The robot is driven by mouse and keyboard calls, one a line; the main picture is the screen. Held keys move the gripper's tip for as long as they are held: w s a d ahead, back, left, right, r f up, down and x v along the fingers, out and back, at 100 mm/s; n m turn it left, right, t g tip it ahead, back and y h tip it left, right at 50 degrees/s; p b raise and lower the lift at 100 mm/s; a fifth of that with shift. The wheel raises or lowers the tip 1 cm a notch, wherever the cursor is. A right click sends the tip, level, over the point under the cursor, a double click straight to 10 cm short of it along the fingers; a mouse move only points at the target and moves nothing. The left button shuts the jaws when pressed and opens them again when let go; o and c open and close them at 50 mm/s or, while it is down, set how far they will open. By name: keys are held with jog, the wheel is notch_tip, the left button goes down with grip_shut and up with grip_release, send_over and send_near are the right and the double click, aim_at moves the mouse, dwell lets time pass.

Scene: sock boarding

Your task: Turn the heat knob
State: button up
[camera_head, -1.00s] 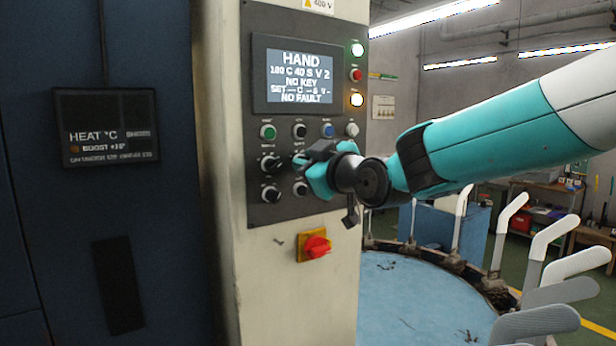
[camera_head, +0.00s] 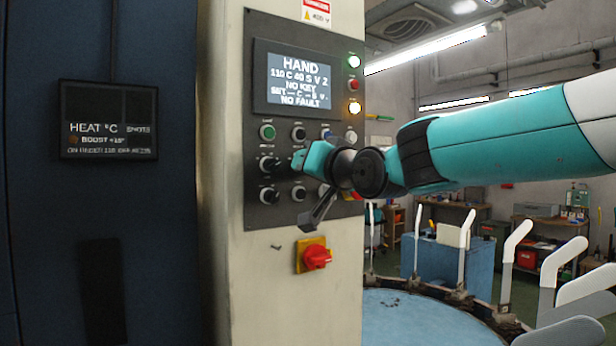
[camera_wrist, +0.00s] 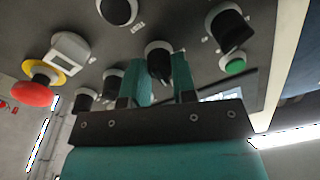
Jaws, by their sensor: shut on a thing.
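The control panel (camera_head: 310,216) is a dark plate with several small black knobs and buttons on a cream column. My gripper (camera_head: 298,160) is at the panel's second row of knobs, right of another black knob (camera_head: 268,164). In the wrist view my gripper (camera_wrist: 161,80) has its two teal fingers on either side of a black knob (camera_wrist: 160,64) with a pale collar, shut on it. I cannot read its label, and my fingers hide it in the head view. The display (camera_head: 294,79) reads HAND, about 110 C 40 S V 2, NO KEY, NO FAULT.
A red switch on a yellow plate (camera_head: 314,255) sits below the panel. A red mushroom button (camera_wrist: 38,92) shows in the wrist view. A dark HEAT °C screen (camera_head: 108,121) is on the blue cabinet. A blue round table with upright pale forms (camera_head: 517,245) stands at right.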

jog(key=shift+f+m+b, duration=0.15)
jog(key=shift+m+b, duration=0.4)
jog(key=shift+m, duration=0.65)
jog(key=o, duration=0.9)
jog(key=shift+s, duration=0.1)
jog(key=b+v, duration=0.6)
jog(key=v, duration=1.1)
jog(key=shift+s+d, duration=0.1)
jog(key=shift+s, duration=0.05)
jog(key=shift+f, duration=0.1)
